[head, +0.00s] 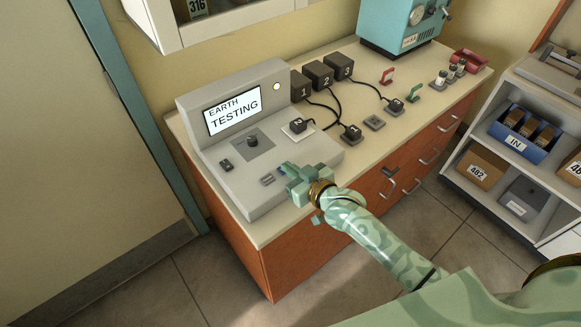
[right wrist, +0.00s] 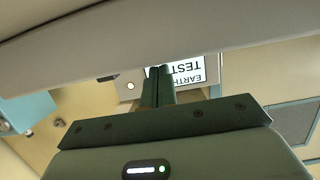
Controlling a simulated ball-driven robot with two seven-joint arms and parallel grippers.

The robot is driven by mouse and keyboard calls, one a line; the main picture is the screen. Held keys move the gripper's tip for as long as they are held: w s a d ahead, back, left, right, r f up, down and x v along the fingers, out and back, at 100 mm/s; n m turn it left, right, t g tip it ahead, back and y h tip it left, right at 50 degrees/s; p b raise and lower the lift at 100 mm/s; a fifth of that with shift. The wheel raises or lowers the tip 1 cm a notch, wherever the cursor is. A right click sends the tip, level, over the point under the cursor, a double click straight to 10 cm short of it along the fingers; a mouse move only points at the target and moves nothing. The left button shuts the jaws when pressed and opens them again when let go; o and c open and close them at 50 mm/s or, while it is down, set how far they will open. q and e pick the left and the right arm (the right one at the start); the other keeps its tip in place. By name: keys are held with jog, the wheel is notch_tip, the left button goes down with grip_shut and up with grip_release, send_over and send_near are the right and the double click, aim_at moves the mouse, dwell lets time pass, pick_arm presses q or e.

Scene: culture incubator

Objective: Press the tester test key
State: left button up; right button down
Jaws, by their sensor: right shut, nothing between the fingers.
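The grey tester (head: 232,193) stands at the left end of the bench. Its lit screen (head: 231,110) reads "EARTH TESTING", and it also shows upside down in the right wrist view (right wrist: 188,72). A small dark key (head: 267,180) is on its sloped front, just left of my right gripper; another (head: 226,165) is further left. Their labels are too small to read. My right gripper (head: 284,171) is over the tester's front right part, shut and empty; its fingers show together in the right wrist view (right wrist: 158,84). I cannot tell whether it touches the tester. My left gripper is not in view.
A dark knob (head: 252,140) and a plug marked 2 (head: 298,126) are on the tester. Black numbered blocks (head: 317,75) with cables stand behind. Red (head: 386,76) and green (head: 413,93) handles and a teal machine (head: 398,30) are further right. A shelf (head: 480,133) stands at right.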

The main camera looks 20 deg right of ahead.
notch_tip(320, 180, up, 4)
jog(key=shift+w+f+p, duration=0.1)
jog(key=shift+f+p, duration=0.1)
jog(key=shift+p, duration=0.75)
pick_arm(q)
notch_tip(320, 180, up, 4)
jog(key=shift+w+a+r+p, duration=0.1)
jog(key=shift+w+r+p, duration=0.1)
jog(key=shift+p, duration=0.4)
pick_arm(e)
jog(key=v, duration=1)
jog(key=shift+f, duration=0.25)
